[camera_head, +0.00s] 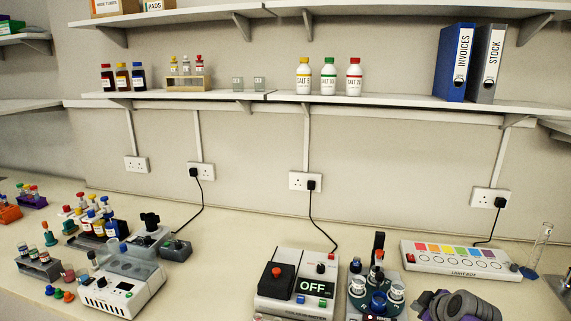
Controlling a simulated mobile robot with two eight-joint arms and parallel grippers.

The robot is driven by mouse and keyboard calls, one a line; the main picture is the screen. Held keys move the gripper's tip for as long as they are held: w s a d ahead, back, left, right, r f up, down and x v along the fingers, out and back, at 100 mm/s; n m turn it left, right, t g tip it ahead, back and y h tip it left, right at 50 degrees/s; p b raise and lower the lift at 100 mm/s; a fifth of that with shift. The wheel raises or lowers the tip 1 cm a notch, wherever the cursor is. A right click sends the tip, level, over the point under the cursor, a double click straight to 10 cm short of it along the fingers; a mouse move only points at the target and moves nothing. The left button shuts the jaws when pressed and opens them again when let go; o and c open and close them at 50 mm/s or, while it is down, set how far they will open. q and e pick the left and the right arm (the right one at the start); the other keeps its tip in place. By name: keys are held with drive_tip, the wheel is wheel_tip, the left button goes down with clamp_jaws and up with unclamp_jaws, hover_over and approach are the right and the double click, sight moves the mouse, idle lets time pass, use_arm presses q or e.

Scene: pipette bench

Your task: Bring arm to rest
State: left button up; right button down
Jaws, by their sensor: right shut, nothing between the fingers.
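My right gripper (438,303), grey and purple, shows at the bottom edge right of centre, partly cut off by the frame. It is shut and empty, low over the front of the bench (235,255). My left gripper is not in view.
A device reading OFF (314,287) stands left of the stand. A white instrument (122,289) and several racks of capped bottles crowd the left. A glass cylinder (540,246) stands far right. Cords run to wall sockets. The bench between the white instrument and the OFF device is clear.

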drive_tip(key=s+a+f+m+g, duration=0.1)
drive_tip(key=s+a+f+m, duration=0.2)
drive_tip(key=s, duration=0.6)
drive_tip(key=s+a+f+m+g, duration=0.1)
drive_tip(key=s+a+f+m, duration=0.1)
drive_tip(key=s+a, duration=0.5)
drive_tip(key=s+a+f+m+g, duration=0.1)
drive_tip(key=s+a+f+m, duration=0.2)
drive_tip(key=s, duration=0.8)
wheel_tip(320, 180, down, 2)
drive_tip(key=shift+a+f+m+g, duration=0.1)
drive_tip(key=shift+a+m+g, duration=0.2)
drive_tip(key=shift+a, duration=0.85)
drive_tip(key=c, duration=1.6)
unclamp_jaws()
